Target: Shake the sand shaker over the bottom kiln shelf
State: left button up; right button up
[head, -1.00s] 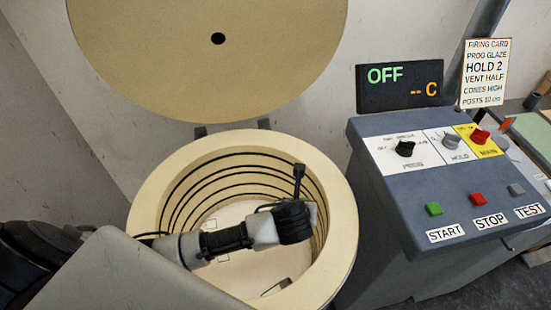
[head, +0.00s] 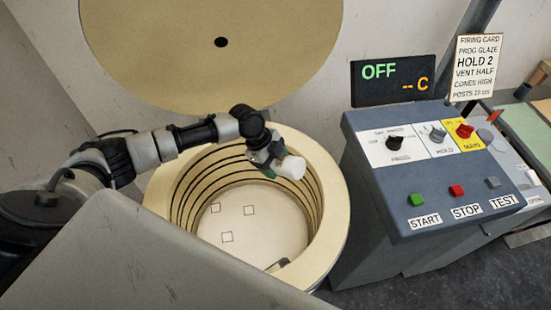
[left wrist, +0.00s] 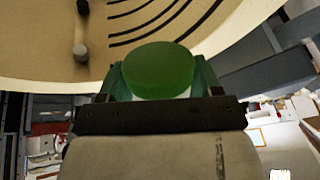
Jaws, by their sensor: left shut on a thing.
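The sand shaker (head: 291,167) shows as a white cylinder, tilted, over the kiln opening at its back right. Its round green end (left wrist: 158,70) fills the middle of the left wrist view. My left gripper (head: 268,156) is shut on the shaker; its two fingers (left wrist: 157,82) lie on either side of it in the left wrist view. The bottom kiln shelf (head: 265,232) is a pale disc with several square outlines, deep inside the kiln below the shaker. I cannot make out any sand. My right gripper is not in view.
The round kiln wall (head: 335,200) with dark coils rings the shelf. The open lid (head: 215,65) stands behind. A control box (head: 390,175) stands to the right, its display (head: 393,82) reading OFF. A small dark piece (head: 278,265) shows at the kiln's front inside.

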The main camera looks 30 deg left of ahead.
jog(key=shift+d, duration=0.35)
pick_arm(q)
jog(key=shift+f, duration=0.15)
notch_tip(320, 180, down, 10)
jog(key=b, duration=0.7)
jog(key=shift+r+b, duration=0.2)
jog(key=shift+b, duration=0.2)
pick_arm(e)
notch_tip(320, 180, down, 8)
pick_arm(q)
notch_tip(320, 180, up, 12)
jog(key=p, duration=1)
jog(key=shift+r, duration=0.1)
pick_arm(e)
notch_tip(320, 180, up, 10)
